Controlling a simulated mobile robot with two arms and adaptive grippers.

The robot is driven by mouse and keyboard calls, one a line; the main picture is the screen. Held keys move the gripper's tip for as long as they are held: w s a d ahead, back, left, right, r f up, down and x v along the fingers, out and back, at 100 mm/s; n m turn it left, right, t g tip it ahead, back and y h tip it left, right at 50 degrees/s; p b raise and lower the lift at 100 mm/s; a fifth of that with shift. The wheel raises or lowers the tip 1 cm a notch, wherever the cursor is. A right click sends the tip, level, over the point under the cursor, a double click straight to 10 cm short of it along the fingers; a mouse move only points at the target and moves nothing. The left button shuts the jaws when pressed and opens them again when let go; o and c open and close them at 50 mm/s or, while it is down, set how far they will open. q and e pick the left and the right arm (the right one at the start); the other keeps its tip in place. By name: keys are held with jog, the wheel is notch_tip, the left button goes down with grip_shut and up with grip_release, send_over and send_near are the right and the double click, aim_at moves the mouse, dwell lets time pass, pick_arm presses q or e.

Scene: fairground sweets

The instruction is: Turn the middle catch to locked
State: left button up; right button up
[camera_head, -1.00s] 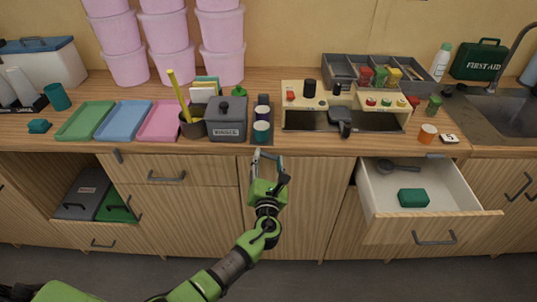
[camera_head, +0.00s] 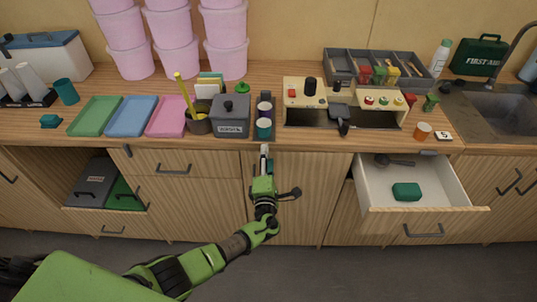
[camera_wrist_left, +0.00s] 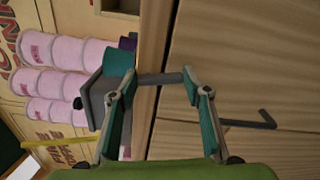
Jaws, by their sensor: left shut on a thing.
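The middle catch is a short grey bar (camera_wrist_left: 160,78) at the countertop's front edge. In the left wrist view it lies across between my finger tips and points sideways in that tilted picture. My left gripper (camera_head: 265,153) is at the counter edge above the middle cupboard door, and its fingers also show in the left wrist view (camera_wrist_left: 158,97). It is shut on the catch, one finger on each side. In the head view my fingers mostly hide the catch. A similar left catch (camera_head: 127,150) hangs below the edge farther left. My right gripper is out of view.
A teal cup (camera_head: 263,128) stands on the counter just behind my gripper, beside the grey lidded box (camera_head: 231,121). An open drawer (camera_head: 417,222) juts out to the right.

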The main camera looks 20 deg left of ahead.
pick_arm(q)
jog(key=shift+a+f+m+p, duration=0.15)
jog(key=shift+m+p, duration=0.4)
jog(key=shift+m, duration=0.75)
jog(key=o, duration=1.1)
jog(key=shift+s, duration=0.1)
jog(key=v, duration=1.2)
